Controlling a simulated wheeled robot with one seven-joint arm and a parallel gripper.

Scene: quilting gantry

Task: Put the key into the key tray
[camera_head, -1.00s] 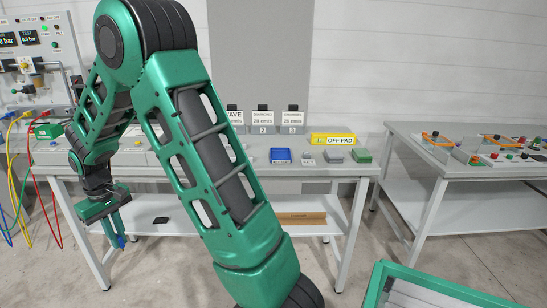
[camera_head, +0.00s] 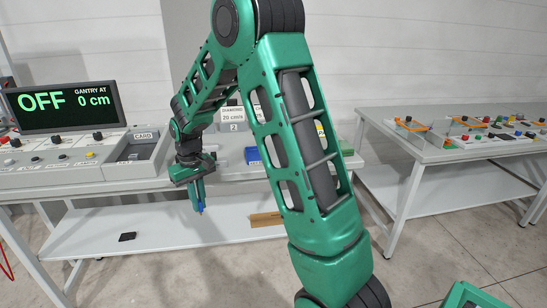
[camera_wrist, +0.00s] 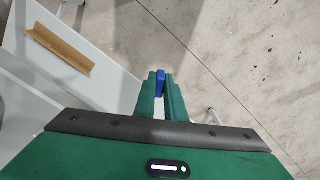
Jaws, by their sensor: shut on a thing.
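My gripper (camera_head: 200,197) points down in front of the long table's front edge, above the lower shelf in the head view. It is shut on a blue piece, which looks like the key (camera_wrist: 161,82); only its blue part shows between the fingertips in the wrist view. A small blue tray (camera_head: 252,156), which looks like the key tray, sits on the tabletop to the right of my gripper. My arm stands close beside the tray in the picture and its label is too small to read.
A control panel with a dark display (camera_head: 62,107) and a grey card tray (camera_head: 141,155) stand at the left of the table. A brown angled strip (camera_head: 265,219) and a small black item (camera_head: 127,237) lie on the shelf. A second table (camera_head: 445,150) stands at right.

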